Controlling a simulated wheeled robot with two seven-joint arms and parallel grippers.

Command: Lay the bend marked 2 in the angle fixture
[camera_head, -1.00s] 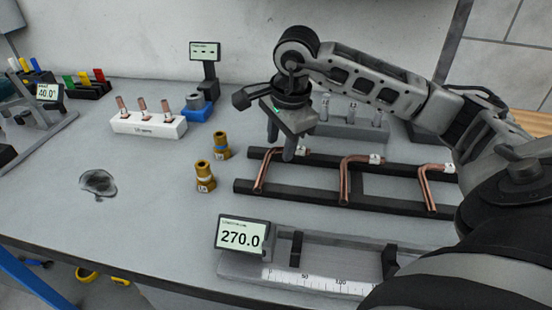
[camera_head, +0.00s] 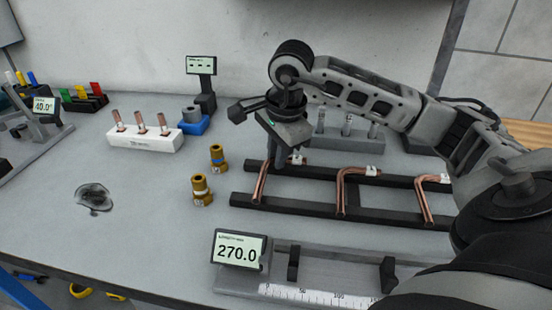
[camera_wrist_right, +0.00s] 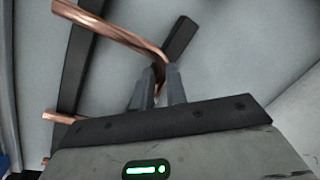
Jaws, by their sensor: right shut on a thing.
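Three bent copper tubes lie across a black two-rail rack: a left bend (camera_head: 261,184), a middle bend (camera_head: 341,190) and a right bend (camera_head: 422,198). Each carries a white tag whose number I cannot read. My right gripper (camera_head: 281,166) points down at the left bend's far end, by its tag. In the right wrist view its fingers (camera_wrist_right: 158,82) are shut on the end of a copper bend (camera_wrist_right: 125,37), which still lies by the rails.
Two brass fittings (camera_head: 202,190) stand left of the rack (camera_head: 300,208). A white block (camera_head: 150,143) with copper pieces and a blue-based part (camera_head: 193,122) stand behind. A measuring bench (camera_head: 320,272) reading 270.0 lies in front. The table's left middle is mostly clear.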

